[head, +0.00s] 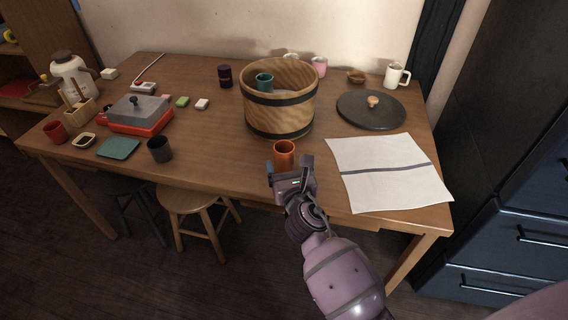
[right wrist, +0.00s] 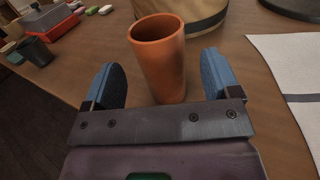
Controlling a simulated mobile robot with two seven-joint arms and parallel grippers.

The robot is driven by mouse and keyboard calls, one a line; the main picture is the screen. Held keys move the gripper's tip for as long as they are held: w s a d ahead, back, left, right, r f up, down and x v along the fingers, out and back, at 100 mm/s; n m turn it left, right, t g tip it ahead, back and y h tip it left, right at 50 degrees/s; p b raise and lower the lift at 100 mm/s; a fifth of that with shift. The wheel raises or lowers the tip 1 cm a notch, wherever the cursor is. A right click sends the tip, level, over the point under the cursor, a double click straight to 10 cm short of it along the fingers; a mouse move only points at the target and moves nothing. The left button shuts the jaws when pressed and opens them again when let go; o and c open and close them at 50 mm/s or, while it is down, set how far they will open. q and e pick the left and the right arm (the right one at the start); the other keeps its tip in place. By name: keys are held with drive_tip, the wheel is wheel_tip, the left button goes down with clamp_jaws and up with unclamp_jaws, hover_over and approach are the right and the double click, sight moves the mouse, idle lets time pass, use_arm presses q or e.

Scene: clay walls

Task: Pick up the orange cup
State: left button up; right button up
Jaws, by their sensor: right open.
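The orange cup (head: 285,153) stands upright on the wooden table near its front edge, in front of the wooden tub. In the right wrist view the cup (right wrist: 159,58) rises just beyond and between the two blue fingers. My right gripper (head: 289,166) is open at the near side of the cup, one finger to each side. In the right wrist view the gripper (right wrist: 166,88) holds nothing. The gripper hides the cup's lower part in the head view. My left gripper is not in view.
The wooden tub (head: 280,122) with a teal cup (head: 264,82) stands behind the orange cup. A white cloth (head: 385,190) lies to the right, below a dark round lid (head: 362,112). A dark grey cup (head: 160,150) stands to the left, with bare table between.

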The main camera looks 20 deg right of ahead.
sight(286, 161)
drive_tip(key=shift+w+d+r, duration=0.1)
drive_tip(key=shift+w+d, duration=0.05)
drive_tip(key=shift+w, duration=0.85)
drive_tip(key=shift+w+d+r, duration=0.1)
drive_tip(key=shift+w+d, duration=0.05)
drive_tip(key=shift+w, duration=0.85)
drive_tip(key=c, duration=1.1)
